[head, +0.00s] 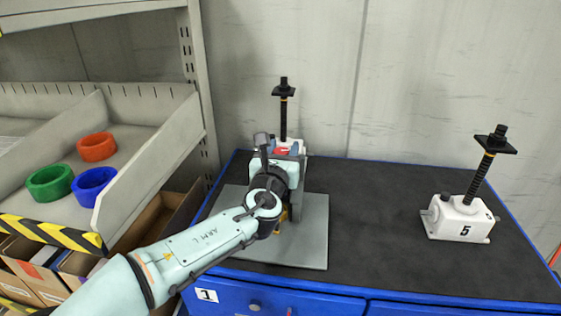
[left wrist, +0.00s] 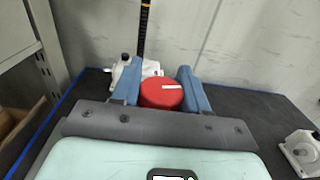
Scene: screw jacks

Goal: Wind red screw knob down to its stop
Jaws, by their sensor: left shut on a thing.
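The red screw knob (left wrist: 161,94) shows in the left wrist view as a round cap with a white mark on top. My left gripper (left wrist: 159,80) has its two blue fingers on either side of it, shut on it. In the head view my left gripper (head: 284,152) is over the grey plate (head: 312,245), and only a small bit of red shows at its fingers. The knob's screw and what lies under it are mostly hidden by my wrist, so its height above the stop cannot be told. My right gripper is not in view.
A white screw jack (head: 299,144) with a tall black screw stands just behind my gripper. Another jack (head: 461,218), marked 5, stands at the right. The dark bench top (head: 375,225) between is clear. A shelf bin (head: 150,155) at left holds red, green and blue rings.

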